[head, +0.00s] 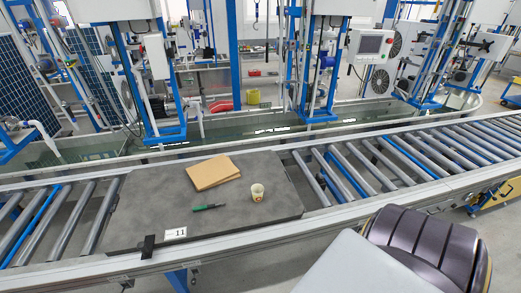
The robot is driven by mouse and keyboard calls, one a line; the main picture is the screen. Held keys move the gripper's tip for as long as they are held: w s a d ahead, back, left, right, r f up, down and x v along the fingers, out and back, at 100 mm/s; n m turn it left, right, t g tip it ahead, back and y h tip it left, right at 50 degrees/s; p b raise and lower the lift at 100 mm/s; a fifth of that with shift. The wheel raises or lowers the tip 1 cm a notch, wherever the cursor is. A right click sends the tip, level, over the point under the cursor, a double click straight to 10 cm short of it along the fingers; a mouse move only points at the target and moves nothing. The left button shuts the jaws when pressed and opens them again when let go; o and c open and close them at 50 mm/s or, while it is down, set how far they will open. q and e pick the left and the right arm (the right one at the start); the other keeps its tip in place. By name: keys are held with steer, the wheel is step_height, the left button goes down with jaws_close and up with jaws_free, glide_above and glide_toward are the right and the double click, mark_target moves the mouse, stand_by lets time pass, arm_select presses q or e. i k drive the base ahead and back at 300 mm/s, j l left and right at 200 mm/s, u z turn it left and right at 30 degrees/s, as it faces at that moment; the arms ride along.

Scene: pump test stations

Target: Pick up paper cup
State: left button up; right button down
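A small pale paper cup (257,192) with a coloured mark on its side stands upright on a dark grey board (150,205) that lies on the roller conveyor. Nothing touches the cup. Neither of my grippers shows in the head view. A dark ribbed part and a light grey panel at the bottom right look like parts of my own body.
A brown cardboard piece (213,172) lies left of and behind the cup. A green-and-black pen-like item (208,207) lies to its left. A label reading 11 (176,233) is at the board's front edge. Rollers (390,160) continue right. Pump stations stand behind.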

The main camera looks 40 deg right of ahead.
mark_target(257, 190)
steer(key=z, duration=1.35)
